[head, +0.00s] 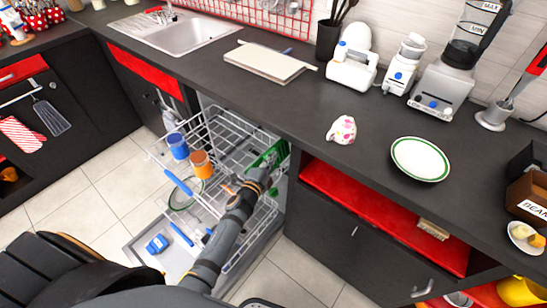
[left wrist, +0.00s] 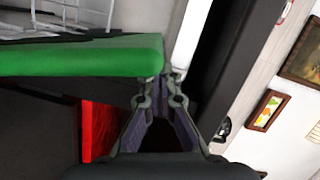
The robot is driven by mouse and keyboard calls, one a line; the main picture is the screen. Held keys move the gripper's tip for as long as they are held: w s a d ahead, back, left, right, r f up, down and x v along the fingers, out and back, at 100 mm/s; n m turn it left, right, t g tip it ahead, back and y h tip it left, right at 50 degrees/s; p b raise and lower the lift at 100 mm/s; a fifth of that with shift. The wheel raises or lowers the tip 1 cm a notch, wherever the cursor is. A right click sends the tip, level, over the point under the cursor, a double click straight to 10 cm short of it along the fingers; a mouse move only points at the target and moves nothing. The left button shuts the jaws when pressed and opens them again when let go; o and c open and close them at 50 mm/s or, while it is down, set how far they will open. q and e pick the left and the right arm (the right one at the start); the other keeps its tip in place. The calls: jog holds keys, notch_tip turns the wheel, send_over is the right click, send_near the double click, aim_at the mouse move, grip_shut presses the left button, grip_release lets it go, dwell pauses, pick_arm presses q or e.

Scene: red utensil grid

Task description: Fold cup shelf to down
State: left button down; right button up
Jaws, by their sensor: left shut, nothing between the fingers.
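The green cup shelf (head: 272,154) is at the right side of the pulled-out dishwasher rack (head: 228,132). It looks raised and tilted rather than lying flat. In the left wrist view the cup shelf (left wrist: 80,58) is a thick green slab reaching in from the left. My left gripper (head: 262,174) is at the shelf's near edge in the head view. In the left wrist view my left gripper (left wrist: 163,80) is shut and empty, its tips close to the shelf's right end. I cannot tell if they touch. My right gripper is out of view.
The rack holds a blue cup (head: 178,146), an orange cup (head: 201,164) and a plate (head: 186,193). The open dishwasher door (head: 138,244) lies below. The dark countertop (head: 290,108) runs above the rack, with a red-edged open cabinet (head: 390,215) to the right.

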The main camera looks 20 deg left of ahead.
pick_arm(q)
jog(key=w+a+f+n+g+h+p, duration=0.2)
jog(key=w+a+f+n+p, duration=0.2)
jog(key=a+n, duration=0.6)
jog(key=shift+a+f+g+h+p, duration=0.3)
jog(key=shift+a+f+p, duration=0.45)
jog(key=shift+f, duration=0.55)
jog(key=shift+w, duration=0.1)
notch_tip(320, 180, up, 5)
jog(key=p, duration=0.6)
jog(key=p+v, duration=0.1)
jog(key=v, duration=0.8)
jog(key=shift+s+a+f, duration=0.3)
jog(key=shift+s+a, duration=0.05)
jog(key=shift+a, duration=0.05)
